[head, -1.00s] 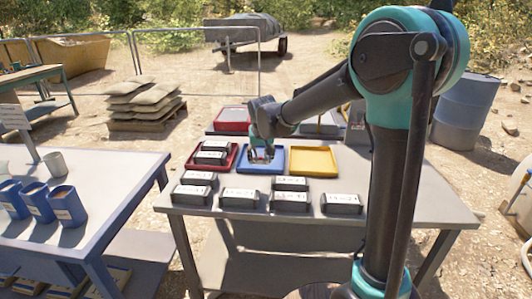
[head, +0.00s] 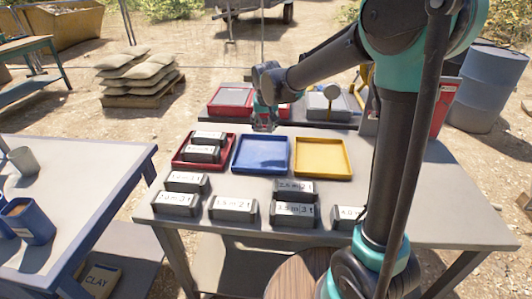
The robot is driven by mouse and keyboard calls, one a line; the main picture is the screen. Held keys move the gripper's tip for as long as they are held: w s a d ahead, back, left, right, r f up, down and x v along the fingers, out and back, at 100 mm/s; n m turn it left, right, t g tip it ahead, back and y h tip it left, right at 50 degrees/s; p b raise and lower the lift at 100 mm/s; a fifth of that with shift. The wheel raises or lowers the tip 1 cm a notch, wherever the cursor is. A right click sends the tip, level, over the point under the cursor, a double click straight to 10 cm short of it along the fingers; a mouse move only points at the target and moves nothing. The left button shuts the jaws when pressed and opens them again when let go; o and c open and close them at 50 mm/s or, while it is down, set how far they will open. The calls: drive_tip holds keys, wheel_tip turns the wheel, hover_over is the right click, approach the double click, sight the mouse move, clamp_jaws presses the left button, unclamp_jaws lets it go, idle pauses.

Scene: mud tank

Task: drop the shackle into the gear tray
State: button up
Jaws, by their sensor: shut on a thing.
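My gripper (head: 264,124) is in the head view, small and partly in shade, just above or behind the back edge of the blue tray (head: 262,172). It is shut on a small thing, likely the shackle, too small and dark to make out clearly. The blue tray looks empty. A yellow tray (head: 348,158) right of it looks empty too. A red tray (head: 180,165) on the left holds dark labelled blocks (head: 200,154). I cannot read which tray is the gear tray.
Several dark labelled blocks (head: 233,208) stand along the front of the grey table (head: 330,238). Behind is a low shelf with a red tray (head: 230,97) and a grey case (head: 328,105). A red container (head: 440,105) stands at the right. A second table (head: 85,185) is at the left.

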drive_tip(key=shift+f, duration=3)
drive_tip(key=o, duration=1.4)
drive_tip(key=shift+c, duration=0.2)
drive_tip(key=shift+r, duration=0.1)
drive_tip(key=v, duration=1.1)
drive_tip(key=shift+r, duration=0.35)
drive_tip(key=shift+s+d, duration=0.1)
drive_tip(key=shift+s, duration=0.1)
